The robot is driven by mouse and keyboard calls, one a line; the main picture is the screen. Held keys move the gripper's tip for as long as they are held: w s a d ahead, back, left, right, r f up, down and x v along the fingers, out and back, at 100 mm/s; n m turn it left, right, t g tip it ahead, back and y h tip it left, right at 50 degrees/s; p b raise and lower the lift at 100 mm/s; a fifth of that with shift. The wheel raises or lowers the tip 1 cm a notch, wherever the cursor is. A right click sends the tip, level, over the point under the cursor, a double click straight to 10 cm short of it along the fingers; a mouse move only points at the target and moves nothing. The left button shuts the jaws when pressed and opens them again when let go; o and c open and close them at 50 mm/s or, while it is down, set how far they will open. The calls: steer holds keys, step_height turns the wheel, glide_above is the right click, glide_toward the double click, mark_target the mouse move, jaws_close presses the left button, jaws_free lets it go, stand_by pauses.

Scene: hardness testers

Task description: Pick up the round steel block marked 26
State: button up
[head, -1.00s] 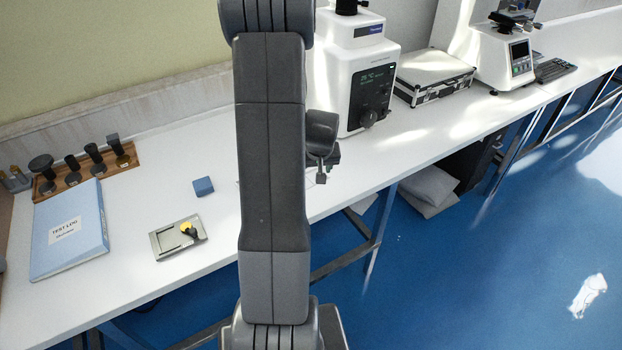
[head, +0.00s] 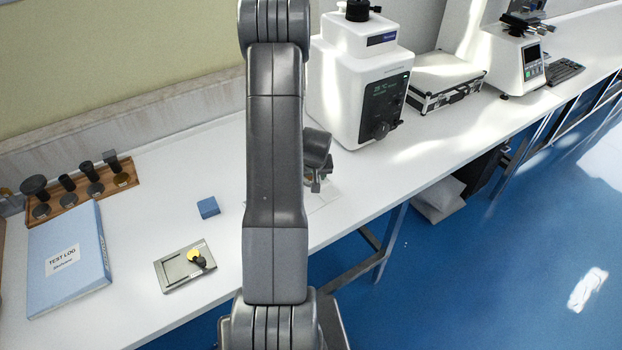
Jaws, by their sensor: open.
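I cannot make out a round steel block marked 26, and no number is readable on any disc. Several round grey discs lie in a wooden rack (head: 128,188) at the far left of the bench, the front-left one (head: 41,211) among them. Dark upright pieces stand behind them. My gripper (head: 316,186) shows only in part, right of my arm link, over the bench in front of the white tester. It is open, and I see nothing between its fingers. My arm hides the bench behind it, where a pale sheet (head: 327,193) partly shows.
A blue "TEST LOG" binder (head: 68,258), a small blue block (head: 208,207) and a grey tray (head: 172,277) with a yellow-and-black item are on the bench. The white tester (head: 350,75) and a silver case (head: 443,80) stand to the right.

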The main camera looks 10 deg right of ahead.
steer(key=shift+f, duration=0.15)
steer(key=c, duration=0.8)
